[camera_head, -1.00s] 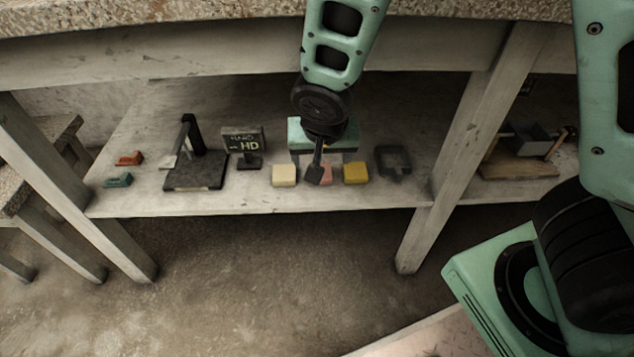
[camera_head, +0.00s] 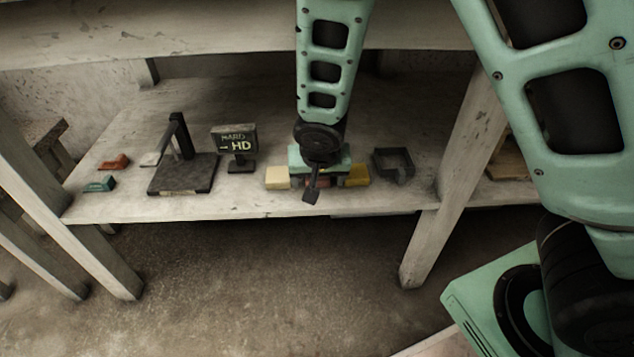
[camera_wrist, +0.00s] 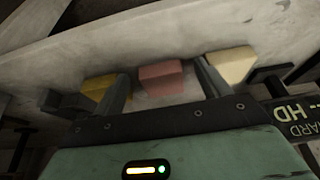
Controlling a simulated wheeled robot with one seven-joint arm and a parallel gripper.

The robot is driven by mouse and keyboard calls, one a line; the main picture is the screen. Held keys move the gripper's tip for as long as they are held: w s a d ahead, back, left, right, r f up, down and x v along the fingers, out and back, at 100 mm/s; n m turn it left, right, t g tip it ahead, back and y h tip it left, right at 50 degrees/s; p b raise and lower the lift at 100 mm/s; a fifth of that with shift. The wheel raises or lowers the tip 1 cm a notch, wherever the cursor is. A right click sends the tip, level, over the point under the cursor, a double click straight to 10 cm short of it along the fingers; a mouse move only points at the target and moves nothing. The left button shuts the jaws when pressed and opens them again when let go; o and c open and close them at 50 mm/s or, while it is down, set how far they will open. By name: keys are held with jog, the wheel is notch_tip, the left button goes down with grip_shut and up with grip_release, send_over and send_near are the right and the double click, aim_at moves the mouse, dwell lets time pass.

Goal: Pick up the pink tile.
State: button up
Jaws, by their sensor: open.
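The pink tile (camera_wrist: 162,79) lies on the shelf in the wrist view, between the two fingers of my open gripper (camera_wrist: 162,88) and apart from both. In the head view my gripper (camera_head: 318,180) is low over the shelf and hides most of the pink tile; only a small reddish part shows. A yellow tile (camera_head: 357,175) is to its right there and a cream tile (camera_head: 277,177) to its left. In the wrist view the yellow tile (camera_wrist: 101,86) is beside the left finger and the cream tile (camera_wrist: 231,64) beside the right finger.
A small black sign (camera_head: 236,141) and a dark stand (camera_head: 182,172) are to the left on the shelf (camera_head: 120,205). Orange (camera_head: 115,162) and teal (camera_head: 99,184) pieces lie far left. A table leg (camera_head: 455,150) stands right.

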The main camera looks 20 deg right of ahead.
jog(key=shift+f, duration=0.15)
jog(key=c, duration=1.1)
jog(key=shift+o, duration=0.2)
